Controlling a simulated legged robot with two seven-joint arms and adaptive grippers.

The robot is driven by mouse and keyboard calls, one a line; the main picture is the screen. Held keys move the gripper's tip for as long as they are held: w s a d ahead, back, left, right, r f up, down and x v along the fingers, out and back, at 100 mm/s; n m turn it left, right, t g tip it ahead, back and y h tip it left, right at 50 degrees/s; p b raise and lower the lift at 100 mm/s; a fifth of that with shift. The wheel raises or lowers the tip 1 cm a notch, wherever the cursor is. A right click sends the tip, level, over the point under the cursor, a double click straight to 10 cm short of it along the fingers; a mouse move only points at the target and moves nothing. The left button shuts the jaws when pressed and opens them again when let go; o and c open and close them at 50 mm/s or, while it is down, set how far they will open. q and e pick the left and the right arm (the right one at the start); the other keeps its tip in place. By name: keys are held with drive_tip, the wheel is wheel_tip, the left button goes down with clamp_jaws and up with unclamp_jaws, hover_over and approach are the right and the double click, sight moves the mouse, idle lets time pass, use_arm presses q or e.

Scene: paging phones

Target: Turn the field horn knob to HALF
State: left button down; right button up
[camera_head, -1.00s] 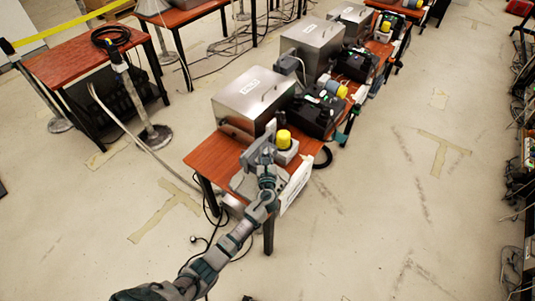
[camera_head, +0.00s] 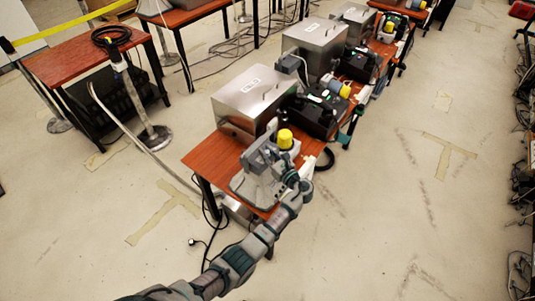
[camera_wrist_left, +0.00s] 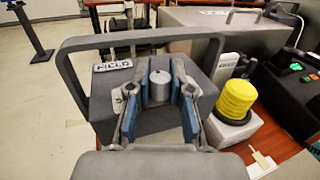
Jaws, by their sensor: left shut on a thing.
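The field horn unit is a dark grey box (camera_wrist_left: 103,84) with a white FIELD label (camera_wrist_left: 113,66) and a grey carry handle (camera_wrist_left: 72,75). Its knob (camera_wrist_left: 159,86) is a silver cylinder standing on the box in the left wrist view. My left gripper (camera_wrist_left: 160,90) has its blue-padded fingers on either side of the knob and is shut on it. In the head view the left gripper (camera_head: 268,166) is at the near end of the long table, and the arm partly hides the unit. The knob's setting marks cannot be read. My right gripper is not in view.
A yellow cap (camera_wrist_left: 238,98) on a small grey box stands close on the right. A silver metal case (camera_head: 253,97) and a black unit (camera_head: 315,115) stand behind on the red-brown table (camera_head: 205,158). A metal post (camera_head: 140,100) and cables stand on the floor at left.

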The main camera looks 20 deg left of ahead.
use_arm(q)
drive_tip(key=shift+r, duration=0.1)
idle(0.3)
drive_tip(key=c, duration=1)
unclamp_jaws()
drive_tip(key=v, duration=1.2)
